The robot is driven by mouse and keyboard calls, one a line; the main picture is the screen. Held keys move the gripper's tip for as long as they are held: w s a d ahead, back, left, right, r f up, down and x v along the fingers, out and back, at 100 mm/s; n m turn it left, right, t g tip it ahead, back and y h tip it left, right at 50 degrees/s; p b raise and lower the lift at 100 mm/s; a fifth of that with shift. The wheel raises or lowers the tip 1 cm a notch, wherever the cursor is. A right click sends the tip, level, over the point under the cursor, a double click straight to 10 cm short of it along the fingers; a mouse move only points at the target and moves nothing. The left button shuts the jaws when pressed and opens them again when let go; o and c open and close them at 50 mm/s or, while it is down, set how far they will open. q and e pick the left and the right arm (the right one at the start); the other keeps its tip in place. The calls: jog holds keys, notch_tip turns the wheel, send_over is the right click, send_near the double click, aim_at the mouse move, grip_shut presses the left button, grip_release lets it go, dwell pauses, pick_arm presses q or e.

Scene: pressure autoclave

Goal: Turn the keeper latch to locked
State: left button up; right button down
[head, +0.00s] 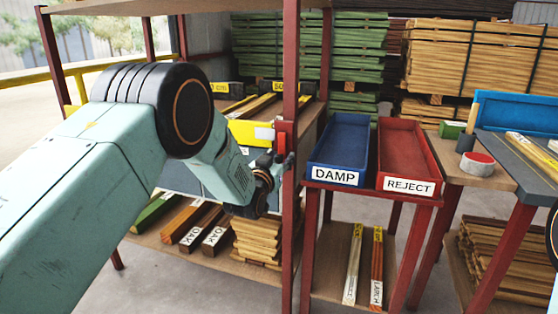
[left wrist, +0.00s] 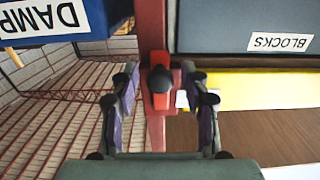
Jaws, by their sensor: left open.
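The keeper latch (head: 281,136) is a red piece on the red shelf post, in front of a yellow panel. In the left wrist view the latch (left wrist: 161,99) is a red lever with a round black knob, lying along the post. My right gripper is not in view.
A blue DAMP tray (head: 338,137) and a red REJECT tray (head: 405,150) stand on a red stand right of the post (head: 291,230). A grey BLOCKS bin (left wrist: 245,28) and a yellow panel (left wrist: 260,88) lie beside the latch.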

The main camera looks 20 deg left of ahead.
pick_arm(q)
jog(key=shift+c, duration=0.4)
grip_shut()
